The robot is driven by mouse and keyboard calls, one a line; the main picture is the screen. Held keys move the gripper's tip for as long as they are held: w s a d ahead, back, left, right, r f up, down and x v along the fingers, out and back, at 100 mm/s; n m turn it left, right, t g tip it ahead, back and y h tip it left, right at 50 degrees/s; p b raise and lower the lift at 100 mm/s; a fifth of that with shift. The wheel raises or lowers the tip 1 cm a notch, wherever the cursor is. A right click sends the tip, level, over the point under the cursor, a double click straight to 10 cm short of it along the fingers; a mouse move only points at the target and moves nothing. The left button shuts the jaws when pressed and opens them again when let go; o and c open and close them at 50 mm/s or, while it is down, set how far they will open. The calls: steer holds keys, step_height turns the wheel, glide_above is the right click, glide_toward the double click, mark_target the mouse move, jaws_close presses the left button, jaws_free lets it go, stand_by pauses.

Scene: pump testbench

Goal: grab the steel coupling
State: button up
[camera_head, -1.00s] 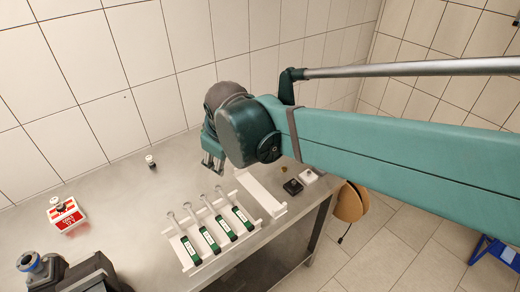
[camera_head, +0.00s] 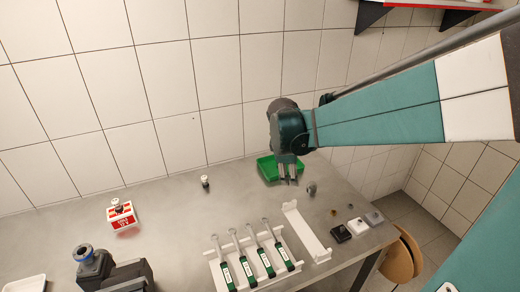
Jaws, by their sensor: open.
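A small grey metal fitting (camera_head: 311,189), which looks like the steel coupling, stands on the steel table just right of my gripper. My gripper (camera_head: 289,181) points down with its two fingers apart and nothing between them. It is in front of a green tray (camera_head: 266,170). The fingers are apart from the fitting in the picture; their height above the table is hard to tell.
A white rack (camera_head: 213,272) with several green-labelled syringes and a white holder (camera_head: 306,232) stand in front. Small brass-coloured parts (camera_head: 334,211) and small blocks (camera_head: 341,233) are at the right edge. A red-white box (camera_head: 122,215) and a dark pump (camera_head: 100,270) are left.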

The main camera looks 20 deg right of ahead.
steer(key=w+d+f+n+g, duration=0.2)
steer(key=w+d+f+n, duration=0.1)
steer(key=w+d+f, duration=0.3)
steer(key=n+g+h+p, duration=0.1)
steer(key=n, duration=0.2)
glide_above(312, 184)
steer(key=a, duration=0.2)
step_height(312, 184, down, 6)
steer(key=r, duration=0.1)
steer(key=shift+w+a+f, duration=0.15)
steer(key=shift+w+f, duration=0.05)
steer(key=shift+f, duration=0.05)
steer(key=shift+x, duration=1.3)
steer(key=shift+f, duration=0.15)
steer(key=shift+x, duration=2.45)
steer(key=c, duration=1.1)
